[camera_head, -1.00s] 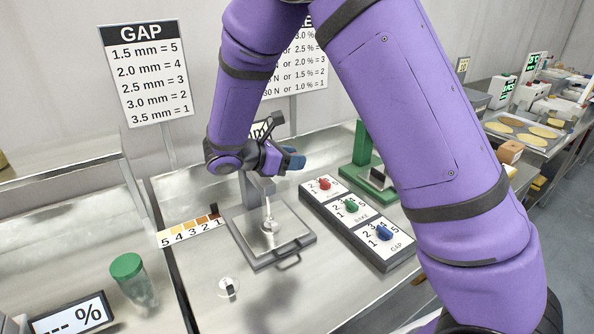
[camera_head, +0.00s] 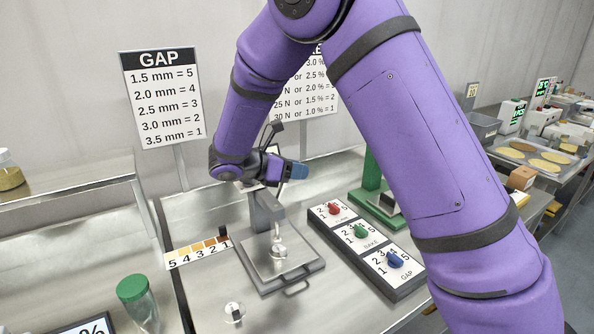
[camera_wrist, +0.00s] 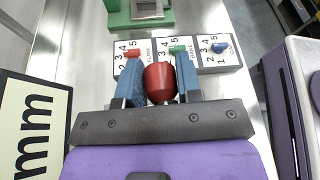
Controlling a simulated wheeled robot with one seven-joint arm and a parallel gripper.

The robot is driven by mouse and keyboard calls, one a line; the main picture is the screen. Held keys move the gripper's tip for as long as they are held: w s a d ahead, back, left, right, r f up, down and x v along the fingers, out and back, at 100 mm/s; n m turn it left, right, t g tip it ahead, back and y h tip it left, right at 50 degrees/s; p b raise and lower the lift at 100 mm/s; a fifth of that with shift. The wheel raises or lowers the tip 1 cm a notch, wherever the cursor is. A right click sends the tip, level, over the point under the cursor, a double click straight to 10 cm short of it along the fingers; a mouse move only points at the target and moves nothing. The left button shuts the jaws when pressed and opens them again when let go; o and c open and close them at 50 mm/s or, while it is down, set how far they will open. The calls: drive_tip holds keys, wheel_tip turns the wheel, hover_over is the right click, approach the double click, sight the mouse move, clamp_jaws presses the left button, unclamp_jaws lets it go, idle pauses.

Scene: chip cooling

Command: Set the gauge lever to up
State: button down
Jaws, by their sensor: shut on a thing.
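The gauge (camera_head: 268,212) stands on a flat metal plate with a grey frame in the head view. Its thin stem and round foot (camera_head: 278,250) are over the plate. My gripper (camera_head: 292,170) is above the gauge, and its fingers point right. In the wrist view, a red rounded knob (camera_wrist: 159,82) sits between the two blue fingers of my gripper (camera_wrist: 159,78), which are shut on it. It looks like the end of the gauge lever. The rest of the lever is hidden, so its position cannot be told.
A panel (camera_head: 365,245) with red, green and blue dials lies right of the gauge. A green stand (camera_head: 372,190) is behind it. A strip of numbered colour patches (camera_head: 198,252) lies left. A green-lidded jar (camera_head: 133,292) stands front left. An "mm" display (camera_wrist: 30,130) is close at the wrist view's left.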

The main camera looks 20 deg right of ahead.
drive_tip(key=shift+a+f, duration=0.15)
drive_tip(key=shift+f, duration=0.1)
drive_tip(key=c, duration=0.8)
unclamp_jaws()
drive_tip(key=shift+w+a, duration=0.1)
drive_tip(key=shift+w, duration=0.05)
drive_tip(key=v, duration=1)
drive_tip(key=shift+a+r, duration=0.25)
drive_tip(key=shift+a, duration=0.05)
